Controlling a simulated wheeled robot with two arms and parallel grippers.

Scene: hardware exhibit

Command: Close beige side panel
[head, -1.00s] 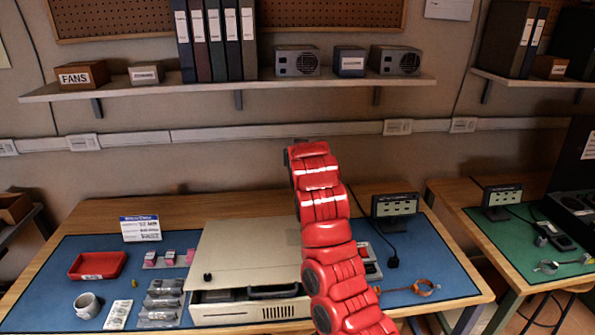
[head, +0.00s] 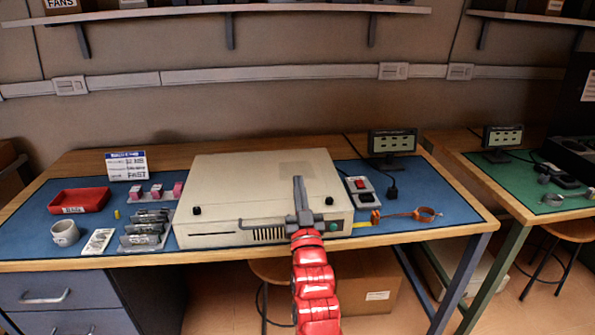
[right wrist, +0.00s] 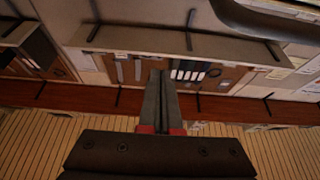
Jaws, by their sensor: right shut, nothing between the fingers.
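The beige computer case (head: 245,232) lies flat on the blue mat in the head view. Its beige side panel (head: 240,185) covers the top and looks flush with the case, with no dark gap showing along the front edge. Two dark knobs sit near the panel's front corners. My right gripper (head: 298,180) is in front of and over the case's front right part, fingers together and pointing up in the picture, with nothing between them. The right wrist view shows the shut fingers (right wrist: 160,76). Whether they touch the panel cannot be told. My left gripper is not in view.
On the mat are a red tray (head: 80,201), a mug (head: 65,234), a sign (head: 127,166), pink-topped parts, a stack of modules (head: 143,231), a switch box (head: 361,190) and an orange wrist strap (head: 410,215). A small display (head: 392,142) stands behind. A green-topped bench is at the right.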

